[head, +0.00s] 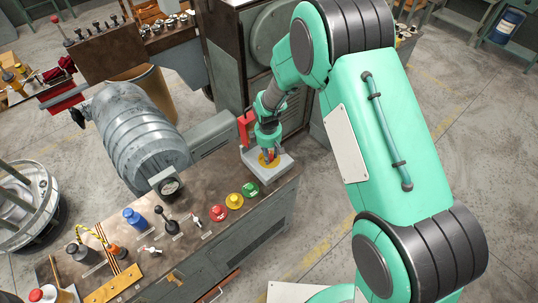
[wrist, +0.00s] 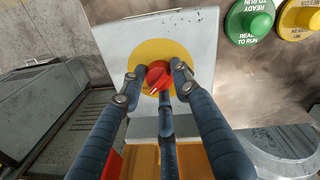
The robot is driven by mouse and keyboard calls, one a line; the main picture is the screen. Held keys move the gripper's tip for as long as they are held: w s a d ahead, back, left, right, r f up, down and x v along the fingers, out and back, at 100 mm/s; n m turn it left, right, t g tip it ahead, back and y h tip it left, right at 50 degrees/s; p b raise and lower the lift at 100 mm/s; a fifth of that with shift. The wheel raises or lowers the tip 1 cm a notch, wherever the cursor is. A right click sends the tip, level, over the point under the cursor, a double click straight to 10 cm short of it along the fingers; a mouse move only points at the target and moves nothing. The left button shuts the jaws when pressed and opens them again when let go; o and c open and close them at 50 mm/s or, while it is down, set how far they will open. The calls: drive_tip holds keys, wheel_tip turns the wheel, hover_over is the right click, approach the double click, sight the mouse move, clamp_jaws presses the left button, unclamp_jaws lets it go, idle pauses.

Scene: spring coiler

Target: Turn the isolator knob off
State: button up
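The isolator knob (wrist: 159,77) is red with a small pale mark on its lower left. It sits on a yellow disc (wrist: 186,52) on the face of a light grey box (wrist: 200,24). In the head view the grey box (head: 277,174) stands at the console's far right end, and my gripper hides most of the knob. My gripper (wrist: 156,84) has its fingers spread around the knob in the wrist view. The left fingertip shows a gap to the knob; the right one is close beside it, and I cannot tell whether it touches. In the head view my gripper (head: 268,156) points down at the box.
Green (head: 250,189), yellow (head: 234,200) and red (head: 219,212) round controls line the console (head: 205,245) left of the box. Levers and a blue knob (head: 134,217) stand farther left. A red part (head: 246,127) is close behind my gripper.

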drive_tip(key=shift+c, duration=0.9)
drive_tip(key=shift+n, duration=0.3)
drive_tip(key=shift+n+p, duration=0.4)
drive_tip(key=shift+n, duration=0.8)
drive_tip(key=n, duration=0.5)
drive_tip(key=shift+y, duration=0.3)
drive_tip(key=n+b, duration=0.1)
drive_tip(key=n, duration=0.4)
drive_tip(key=shift+f+n+b, duration=0.1)
drive_tip(key=shift+n+b, duration=0.3)
drive_tip(key=n+b, duration=0.1)
drive_tip(key=n, duration=0.3)
drive_tip(key=shift+d+g+b, duration=0.1)
drive_tip(key=shift+g+b, duration=0.2)
drive_tip(key=shift+b, duration=0.05)
drive_tip(key=o, duration=1.2)
drive_tip(key=shift+c, duration=0.2)
